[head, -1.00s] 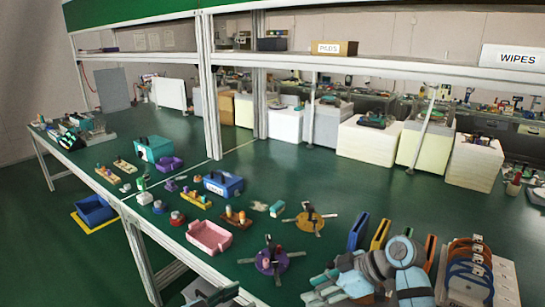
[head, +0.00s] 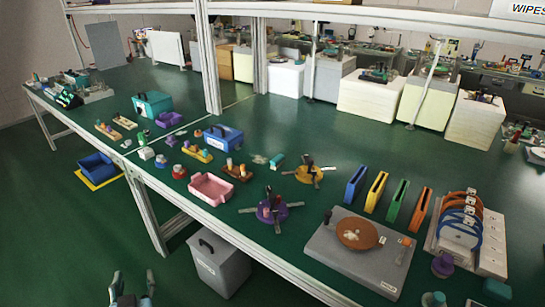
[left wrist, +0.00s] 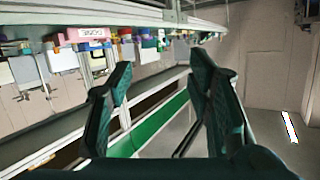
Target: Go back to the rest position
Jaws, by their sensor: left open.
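My left gripper (head: 132,284) shows at the bottom of the head view, over the green floor and in front of the workbench (head: 330,150). Its two fingers stand apart with nothing between them. In the left wrist view the two dark teal fingers of the left gripper (left wrist: 163,85) are spread and empty, clear of everything. Behind them are a table edge with coloured items and a pale wall. My right gripper does not show in either view.
A grey bin (head: 218,268) stands on the floor by the bench, right of my left gripper. A blue crate (head: 97,168) sits on a yellow floor mark. Near the bench's front edge are a pink tray (head: 211,190) and a grey plate (head: 335,256) bearing a brown disc (head: 357,233).

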